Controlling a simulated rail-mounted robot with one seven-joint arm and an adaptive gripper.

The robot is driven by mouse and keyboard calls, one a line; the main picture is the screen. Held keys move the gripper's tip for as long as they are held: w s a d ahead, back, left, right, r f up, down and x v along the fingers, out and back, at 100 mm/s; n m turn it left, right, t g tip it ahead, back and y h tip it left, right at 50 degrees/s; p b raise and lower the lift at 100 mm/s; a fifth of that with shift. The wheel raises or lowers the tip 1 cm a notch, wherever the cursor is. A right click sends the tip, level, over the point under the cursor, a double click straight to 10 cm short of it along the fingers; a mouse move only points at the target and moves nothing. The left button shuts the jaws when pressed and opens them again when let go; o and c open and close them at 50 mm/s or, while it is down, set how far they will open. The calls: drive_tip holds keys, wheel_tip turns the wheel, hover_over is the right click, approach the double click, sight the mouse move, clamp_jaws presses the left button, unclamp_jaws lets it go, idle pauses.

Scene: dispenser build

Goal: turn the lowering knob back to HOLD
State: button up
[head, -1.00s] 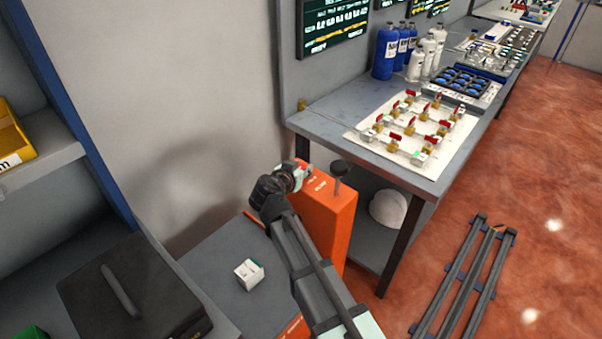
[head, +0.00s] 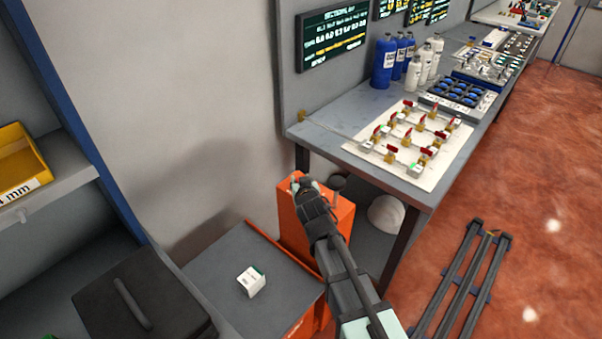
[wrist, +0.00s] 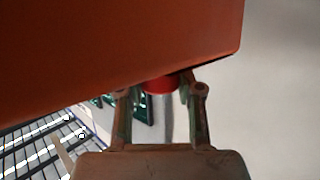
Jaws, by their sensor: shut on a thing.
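The orange box (head: 290,225) stands against the wall beside the workbench, and a dark round knob on a stem (head: 338,183) rises from its top. My gripper (head: 304,183) is at the back left part of the box's top. In the wrist view the box (wrist: 110,40) fills the upper part. A red knob (wrist: 160,85) shows between the two fingers of my gripper (wrist: 161,92), which is shut on it. The fingers and the box edge hide much of the knob, and I cannot read its setting.
The workbench (head: 330,115) carries red-handled valves and bottles. A white round object (head: 386,213) sits below it. Rails (head: 455,285) lie on the floor.

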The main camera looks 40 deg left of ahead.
drive_tip(key=shift+n+g+y+p, duration=0.3)
drive_tip(key=shift+n+p, duration=0.2)
drive_tip(key=shift+p, duration=0.75)
drive_tip(key=o, duration=1.2)
drive_tip(key=shift+w, duration=0.1)
drive_tip(key=v, duration=1.2)
drive_tip(key=shift+r, duration=0.1)
